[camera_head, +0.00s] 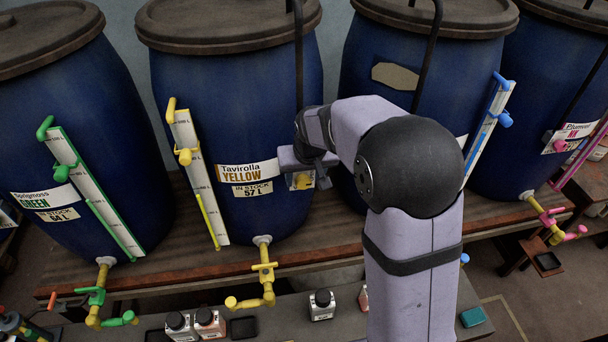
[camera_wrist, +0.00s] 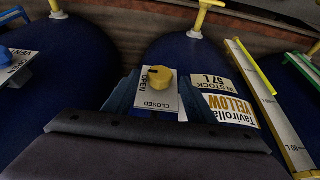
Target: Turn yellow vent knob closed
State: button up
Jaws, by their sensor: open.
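The yellow vent knob (camera_wrist: 161,79) sits on a white plate (camera_wrist: 157,102) marked OPEN and CLOSED, on the blue Tavirolla YELLOW vat (camera_head: 235,110). A dark mark on the knob points towards the OPEN side. The knob also shows in the head view (camera_head: 303,181), just below my gripper (camera_head: 312,170), partly hidden by it. In the wrist view my gripper (camera_wrist: 159,92) is open, one finger on each side of the plate, with the knob between them in the picture. I cannot tell how far the fingertips are from the vat.
A yellow level gauge (camera_head: 200,180) stands left of the Tavirolla label, and a yellow tap (camera_head: 265,280) is below. Blue vats stand on both sides. Small bottles (camera_head: 321,304) stand on the lower bench. My arm hides part of the vat to the right.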

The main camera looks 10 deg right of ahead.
jog(key=shift+w+f, duration=0.2)
jog(key=shift+f, duration=0.4)
jog(key=shift+c, duration=0.4)
jog(key=c, duration=1)
jog(key=shift+o, duration=0.2)
